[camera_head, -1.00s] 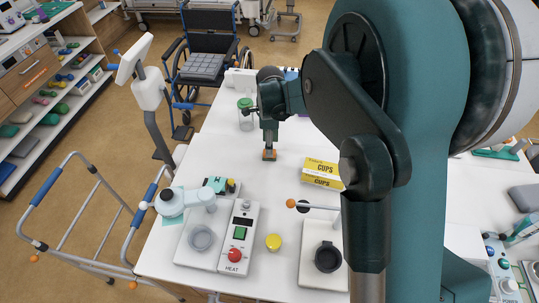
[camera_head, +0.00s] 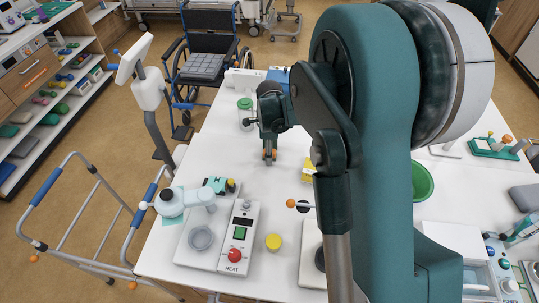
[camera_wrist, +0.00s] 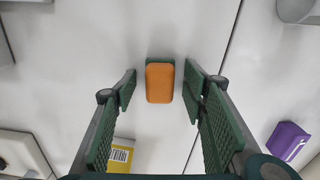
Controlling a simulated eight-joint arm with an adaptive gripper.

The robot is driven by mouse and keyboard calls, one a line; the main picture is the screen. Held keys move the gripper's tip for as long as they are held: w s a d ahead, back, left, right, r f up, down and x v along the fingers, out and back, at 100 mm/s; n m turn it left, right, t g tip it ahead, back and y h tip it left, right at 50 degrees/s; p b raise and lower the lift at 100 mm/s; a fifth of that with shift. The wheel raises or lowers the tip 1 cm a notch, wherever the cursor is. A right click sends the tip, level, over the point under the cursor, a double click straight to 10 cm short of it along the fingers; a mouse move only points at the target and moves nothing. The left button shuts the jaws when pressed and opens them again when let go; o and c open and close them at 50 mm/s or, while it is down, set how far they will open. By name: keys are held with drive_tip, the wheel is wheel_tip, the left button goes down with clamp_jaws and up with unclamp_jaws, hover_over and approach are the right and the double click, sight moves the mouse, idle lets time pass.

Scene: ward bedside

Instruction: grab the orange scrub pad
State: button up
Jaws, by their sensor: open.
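The orange scrub pad (camera_wrist: 159,84) lies on the white table in the wrist view, with a dark green layer showing along its far edge. It sits ahead of and between the two fingers of my gripper (camera_wrist: 160,88), which are spread apart with nothing held. In the head view my gripper (camera_head: 269,154) points down at the table, and a bit of orange shows at its tips. There, the pad is mostly hidden by the gripper, and I cannot tell the height of the fingers above it.
A yellow cups box (camera_head: 308,171) stands close to the right of my gripper, partly behind my arm. A green-lidded jar (camera_head: 245,104) stands behind left. A heater unit (camera_head: 239,236) and a yellow lid (camera_head: 273,242) are in front. A purple box (camera_wrist: 287,140) lies at right in the wrist view.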

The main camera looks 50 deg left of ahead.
drive_tip(key=shift+c, duration=0.5)
drive_tip(key=c, duration=0.9)
drive_tip(key=shift+r, duration=0.1)
drive_tip(key=shift+r, duration=4.95)
